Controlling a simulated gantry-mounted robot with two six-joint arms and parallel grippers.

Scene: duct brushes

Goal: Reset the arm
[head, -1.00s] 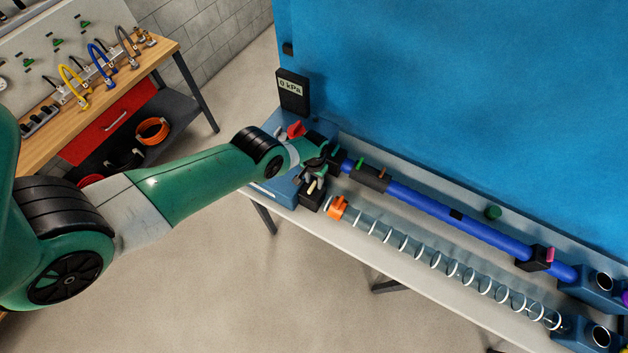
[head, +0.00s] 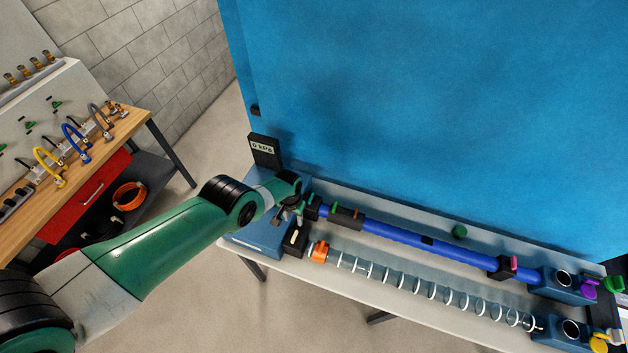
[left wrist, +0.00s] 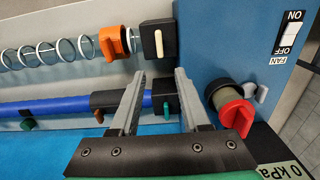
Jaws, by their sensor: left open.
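My left gripper (head: 292,212) is at the left end of the bench, over the blue fan box and the near ends of the tubes. In the left wrist view its two grey fingers (left wrist: 160,76) are apart, with nothing clamped between them. The fingers look above these; contact cannot be told. The blue box (left wrist: 225,60) with a FAN switch (left wrist: 292,28) and a red handle (left wrist: 236,114) is to their right. My right gripper is not in view.
A blue tube (head: 400,237) and a clear ringed tube (head: 415,285) run along the bench. The clear tube has an orange clamp (head: 319,251). A gauge (head: 264,148) reads 0 kPa. A blue panel (head: 430,100) stands behind. A wooden workbench (head: 120,125) is at left.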

